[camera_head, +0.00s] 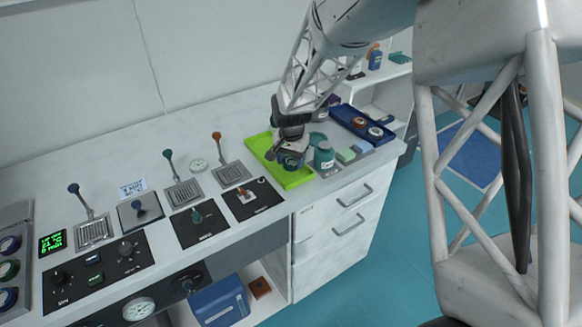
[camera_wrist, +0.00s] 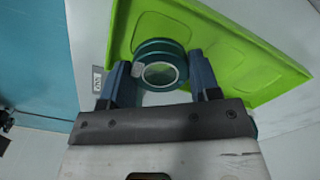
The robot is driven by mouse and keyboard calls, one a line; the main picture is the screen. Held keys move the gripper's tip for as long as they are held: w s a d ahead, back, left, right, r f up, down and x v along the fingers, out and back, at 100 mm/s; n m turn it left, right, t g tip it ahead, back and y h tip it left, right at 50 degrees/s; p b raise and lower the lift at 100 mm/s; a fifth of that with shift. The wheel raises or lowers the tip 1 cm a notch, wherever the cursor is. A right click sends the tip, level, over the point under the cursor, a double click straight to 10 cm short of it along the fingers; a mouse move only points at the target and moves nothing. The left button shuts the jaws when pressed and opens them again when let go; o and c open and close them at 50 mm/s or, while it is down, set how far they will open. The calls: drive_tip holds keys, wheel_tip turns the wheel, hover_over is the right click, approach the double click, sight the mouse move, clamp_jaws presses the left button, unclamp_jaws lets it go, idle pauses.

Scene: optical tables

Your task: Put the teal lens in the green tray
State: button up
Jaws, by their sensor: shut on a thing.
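The green tray (camera_head: 258,143) lies on the white counter towards its right end. My gripper (camera_head: 291,157) is over the front part of this tray. In the wrist view, my gripper (camera_wrist: 162,77) is shut on the teal lens (camera_wrist: 150,47), a short round piece with a glassy face, held between the two dark blue fingers. The green tray (camera_wrist: 225,45) shows behind and beyond the lens in that view. In the head view the lens (camera_head: 291,163) is partly hidden by my gripper. I cannot tell whether the lens touches the tray floor.
A teal jar (camera_head: 324,156) stands close to the right of the tray. A blue tray (camera_head: 348,113) with small round parts lies behind it. Panels with levers (camera_head: 182,190) fill the counter to the left.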

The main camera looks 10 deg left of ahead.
sight(291, 161)
drive_tip(key=shift+f, duration=1.5)
drive_tip(key=shift+f, duration=0.15)
drive_tip(key=o, duration=0.7)
drive_tip(key=shift+o, duration=0.2)
drive_tip(key=shift+r, duration=0.2)
wheel_tip(291, 161, up, 12)
drive_tip(key=shift+f, duration=0.1)
drive_tip(key=shift+d, duration=0.1)
